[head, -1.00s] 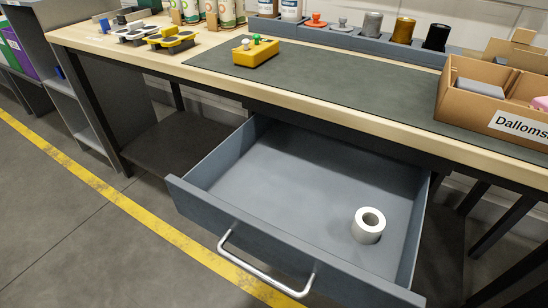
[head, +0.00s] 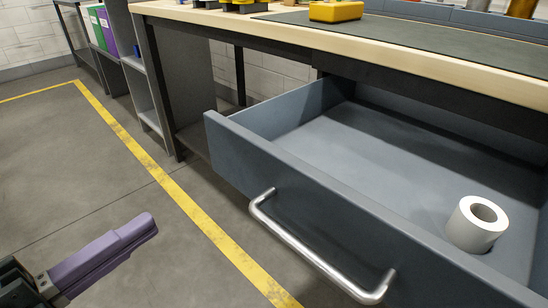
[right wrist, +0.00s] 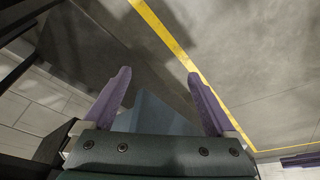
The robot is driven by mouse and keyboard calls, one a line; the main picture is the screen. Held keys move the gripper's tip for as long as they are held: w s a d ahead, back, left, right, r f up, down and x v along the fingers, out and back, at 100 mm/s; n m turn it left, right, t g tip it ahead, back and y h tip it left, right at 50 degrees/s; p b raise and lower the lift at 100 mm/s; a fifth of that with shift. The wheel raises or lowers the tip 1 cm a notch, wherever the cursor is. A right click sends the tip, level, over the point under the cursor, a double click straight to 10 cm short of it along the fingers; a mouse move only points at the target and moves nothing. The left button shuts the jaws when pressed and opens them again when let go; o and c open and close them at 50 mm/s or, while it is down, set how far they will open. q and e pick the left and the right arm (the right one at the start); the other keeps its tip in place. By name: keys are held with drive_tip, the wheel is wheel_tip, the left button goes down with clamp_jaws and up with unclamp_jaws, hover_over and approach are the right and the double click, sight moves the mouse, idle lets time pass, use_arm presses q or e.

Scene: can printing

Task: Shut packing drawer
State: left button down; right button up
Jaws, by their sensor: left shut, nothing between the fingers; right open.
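The packing drawer (head: 330,150) is a blue-grey drawer pulled well out from under the workbench. Its front panel carries a silver bar handle (head: 315,259). A white tape roll (head: 477,224) stands inside at the right. My left gripper (head: 148,226), with purple fingers, is shut and empty at the lower left, over the floor and apart from the handle. My right gripper (right wrist: 159,73) is open in the right wrist view, its two purple fingers spread with nothing held. A blue-grey surface shows beyond these fingers; I cannot tell what it is.
The workbench (head: 400,58) spans the top, with a dark mat and a yellow block (head: 336,11) on it. A grey shelf (head: 140,75) with purple and green binders stands at the left. The floor in front is clear, crossed by a yellow line (head: 190,205).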

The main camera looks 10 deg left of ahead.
use_arm(q)
drive_tip(key=s+d+f+m+g+h, duration=0.1)
drive_tip(key=s+f+m+h, duration=0.1)
drive_tip(key=b, duration=0.2)
approach(265, 185)
drive_tip(key=x, duration=0.7)
use_arm(e)
drive_tip(key=x, duration=0.2)
drive_tip(key=shift+s+f, duration=0.15)
drive_tip(key=shift+f, duration=0.25)
use_arm(q)
drive_tip(key=shift+w, duration=0.1)
